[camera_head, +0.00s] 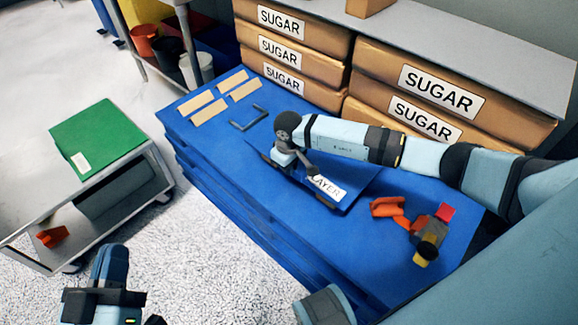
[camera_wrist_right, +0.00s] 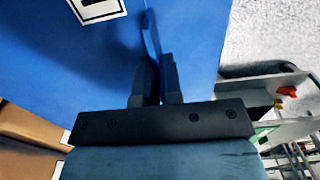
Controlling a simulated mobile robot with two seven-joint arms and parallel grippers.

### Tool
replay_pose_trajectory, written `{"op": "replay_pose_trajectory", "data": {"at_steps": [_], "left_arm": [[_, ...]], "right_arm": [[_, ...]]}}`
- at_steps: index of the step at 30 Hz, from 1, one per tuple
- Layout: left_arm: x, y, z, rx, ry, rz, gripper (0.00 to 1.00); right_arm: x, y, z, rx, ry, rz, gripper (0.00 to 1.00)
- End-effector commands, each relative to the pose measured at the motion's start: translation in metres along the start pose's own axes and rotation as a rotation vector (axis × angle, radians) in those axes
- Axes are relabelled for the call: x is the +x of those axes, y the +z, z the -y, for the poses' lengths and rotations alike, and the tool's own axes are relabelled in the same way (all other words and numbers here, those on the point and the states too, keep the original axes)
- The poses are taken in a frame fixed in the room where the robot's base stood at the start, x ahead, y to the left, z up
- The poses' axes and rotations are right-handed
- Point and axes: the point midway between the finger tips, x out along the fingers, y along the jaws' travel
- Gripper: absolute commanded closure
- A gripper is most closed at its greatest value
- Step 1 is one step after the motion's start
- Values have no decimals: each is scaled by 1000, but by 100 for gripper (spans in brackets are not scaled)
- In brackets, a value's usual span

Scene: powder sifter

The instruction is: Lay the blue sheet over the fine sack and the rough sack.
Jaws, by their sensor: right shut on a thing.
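The blue sheet (camera_head: 358,193) shows as a darker blue panel with a white label reading "LAYER", over a broad blue stack. My right gripper (camera_head: 300,166) is at its far left part in the head view. In the right wrist view my right gripper (camera_wrist_right: 152,82) is shut on a thin blue edge. I cannot tell how much of the sheet touches the stack. My left gripper (camera_head: 107,265) is at the bottom left, away from the stack; its finger gap is unclear. Brown packages labelled "SUGAR" (camera_head: 280,52) stand behind; no label reads fine or rough.
The blue stack (camera_head: 225,165) carries tan strips (camera_head: 208,111), a dark bracket (camera_head: 248,118), an orange tool (camera_head: 388,207) and small coloured blocks (camera_head: 446,212). A cart (camera_head: 155,185) with a green box (camera_head: 97,138) stands at left. Buckets (camera_head: 144,38) are on a rack behind.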

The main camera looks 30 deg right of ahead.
Motion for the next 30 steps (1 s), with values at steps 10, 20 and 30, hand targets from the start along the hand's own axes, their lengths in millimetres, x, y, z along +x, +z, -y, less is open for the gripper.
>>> {"op": "replay_pose_trajectory", "data": {"at_steps": [10, 20, 30], "left_arm": [[-2, 12, 3, -1, -1, 39, 100], [-1, 10, 3, 1, 0, 42, 100], [1, 0, 2, 6, 0, 19, 100]], "right_arm": [[8, 0, 0, 0, 2, 0, 100], [8, 0, 0, 0, 0, 0, 68], [-2, 0, 1, 0, -2, 0, 68]]}}
